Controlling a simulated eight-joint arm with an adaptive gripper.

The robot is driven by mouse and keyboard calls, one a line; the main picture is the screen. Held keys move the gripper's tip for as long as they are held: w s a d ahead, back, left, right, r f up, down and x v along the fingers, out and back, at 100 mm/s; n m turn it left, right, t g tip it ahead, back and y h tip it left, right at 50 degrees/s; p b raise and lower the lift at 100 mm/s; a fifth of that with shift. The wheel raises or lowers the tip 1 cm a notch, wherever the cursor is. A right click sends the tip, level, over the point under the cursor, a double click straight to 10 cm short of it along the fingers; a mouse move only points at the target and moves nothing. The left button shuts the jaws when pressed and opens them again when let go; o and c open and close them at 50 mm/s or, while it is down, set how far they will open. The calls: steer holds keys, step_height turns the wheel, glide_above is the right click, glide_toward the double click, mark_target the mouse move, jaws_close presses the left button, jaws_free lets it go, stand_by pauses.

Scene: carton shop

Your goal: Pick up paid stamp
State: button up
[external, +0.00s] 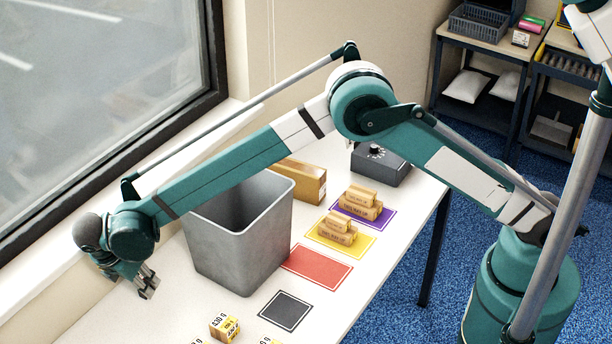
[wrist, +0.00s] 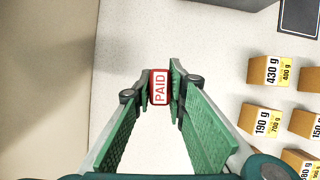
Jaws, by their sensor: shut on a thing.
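The paid stamp (wrist: 159,87) shows in the wrist view as a small red block with white "PAID" lettering. My gripper (wrist: 159,92) is shut on it, with one green finger on each side. In the external view my gripper (external: 148,286) is at the far left, over the white table beside the grey bin. The stamp cannot be made out there. I cannot tell whether the stamp touches the table.
A grey bin (external: 238,250) stands right of my gripper. Several weight-labelled boxes (wrist: 262,120) stand right in the wrist view.

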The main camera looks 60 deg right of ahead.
steer(key=shift+r, duration=1.75)
